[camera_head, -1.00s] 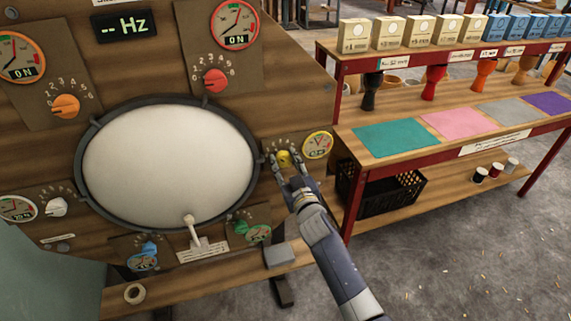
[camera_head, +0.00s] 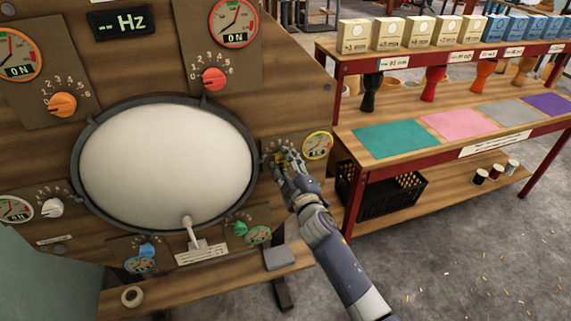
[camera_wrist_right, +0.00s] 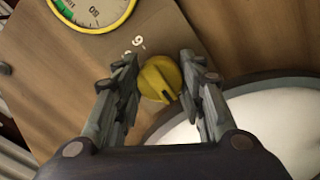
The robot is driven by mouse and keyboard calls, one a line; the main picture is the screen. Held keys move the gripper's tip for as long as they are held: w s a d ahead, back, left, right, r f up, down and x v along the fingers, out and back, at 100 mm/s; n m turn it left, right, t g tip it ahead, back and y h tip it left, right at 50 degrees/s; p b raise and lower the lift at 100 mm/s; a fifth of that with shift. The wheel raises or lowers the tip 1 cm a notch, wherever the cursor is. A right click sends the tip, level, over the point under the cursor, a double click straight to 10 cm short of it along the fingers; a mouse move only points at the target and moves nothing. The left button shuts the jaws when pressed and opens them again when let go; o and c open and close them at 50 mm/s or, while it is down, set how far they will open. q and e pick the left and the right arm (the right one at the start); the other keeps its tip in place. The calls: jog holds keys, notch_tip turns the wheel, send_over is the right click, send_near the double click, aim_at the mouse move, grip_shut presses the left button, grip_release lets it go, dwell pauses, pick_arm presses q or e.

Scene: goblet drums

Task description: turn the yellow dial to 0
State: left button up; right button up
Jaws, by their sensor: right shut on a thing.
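The yellow dial (camera_wrist_right: 160,79) sits on a brown wooden panel. A dark pointer notch on it faces down and slightly right in the wrist view. A 6 shows above the dial there; the other numbers are mostly hidden. My right gripper (camera_head: 280,158) is at the dial, its fingers on both sides of it and shut on it. In the head view it covers most of the dial. The yellow-rimmed gauge (camera_head: 317,146) is right of the dial; it also shows at the top of the wrist view (camera_wrist_right: 92,12). My left gripper is not in view.
The large white drumhead (camera_head: 165,155) lies left of my gripper. Orange (camera_head: 62,105), red (camera_head: 214,79), white (camera_head: 51,207), blue (camera_head: 147,250) and green (camera_head: 240,228) dials surround it. A red-framed shelf table (camera_head: 440,140) stands to the right, with a black crate (camera_head: 385,190) below.

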jog(key=shift+n, duration=0.4)
jog(key=o, duration=1.1)
jog(key=v, duration=1.2)
